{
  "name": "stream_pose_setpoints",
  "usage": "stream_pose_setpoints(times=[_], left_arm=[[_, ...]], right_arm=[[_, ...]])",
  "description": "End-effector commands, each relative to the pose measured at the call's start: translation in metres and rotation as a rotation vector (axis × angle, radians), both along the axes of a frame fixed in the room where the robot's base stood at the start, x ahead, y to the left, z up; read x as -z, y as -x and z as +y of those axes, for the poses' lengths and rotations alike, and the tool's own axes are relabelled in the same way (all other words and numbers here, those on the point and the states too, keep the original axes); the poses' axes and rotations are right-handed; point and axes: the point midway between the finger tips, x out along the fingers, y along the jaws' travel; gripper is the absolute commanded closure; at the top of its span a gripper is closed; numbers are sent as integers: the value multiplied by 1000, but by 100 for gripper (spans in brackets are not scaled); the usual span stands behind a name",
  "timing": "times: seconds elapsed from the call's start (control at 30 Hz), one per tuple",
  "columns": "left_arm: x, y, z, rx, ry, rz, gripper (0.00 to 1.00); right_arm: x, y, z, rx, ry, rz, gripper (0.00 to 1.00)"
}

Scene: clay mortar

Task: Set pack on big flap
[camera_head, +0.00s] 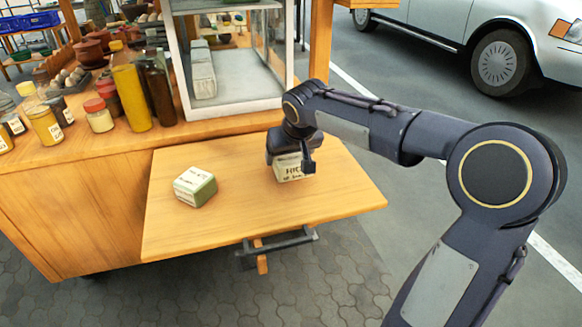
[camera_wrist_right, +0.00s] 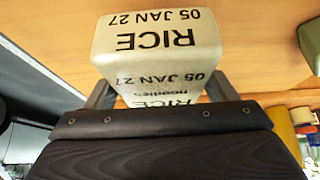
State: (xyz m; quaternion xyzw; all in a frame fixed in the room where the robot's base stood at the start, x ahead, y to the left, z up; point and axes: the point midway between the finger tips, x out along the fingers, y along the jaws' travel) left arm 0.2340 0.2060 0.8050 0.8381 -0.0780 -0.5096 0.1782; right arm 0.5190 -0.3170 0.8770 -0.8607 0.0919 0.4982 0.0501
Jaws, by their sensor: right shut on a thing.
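A cream pack (camera_head: 287,174) with dark "RICE" lettering is between the fingers of my right gripper (camera_head: 291,163). In the right wrist view the pack (camera_wrist_right: 150,42) shows its top and one side, with a gripper finger on either side. The gripper is shut on it. The pack is over the back right part of the big wooden flap (camera_head: 240,223); I cannot tell whether its underside touches the wood. My left gripper is not in view.
A second pack (camera_head: 195,187), cream and green, sits on the flap's left part. A glass case (camera_head: 228,60) holding white packs stands behind the flap. Jars and bottles (camera_head: 131,95) crowd the counter to the left. The flap's front and middle are clear.

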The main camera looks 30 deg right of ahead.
Motion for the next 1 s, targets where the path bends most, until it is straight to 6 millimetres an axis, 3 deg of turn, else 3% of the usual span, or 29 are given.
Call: stream_pose_setpoints(times=[0.2,0.57,0.6,0.73,1.0], left_arm=[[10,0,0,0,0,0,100],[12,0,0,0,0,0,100],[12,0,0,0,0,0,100],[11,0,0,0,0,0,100],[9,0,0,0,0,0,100]], right_arm=[[33,0,-5,1,-1,2,50],[38,0,-4,1,0,-1,50],[38,0,-4,1,-1,1,19],[37,0,-4,1,-1,1,2],[35,0,-4,2,-1,1,0]])
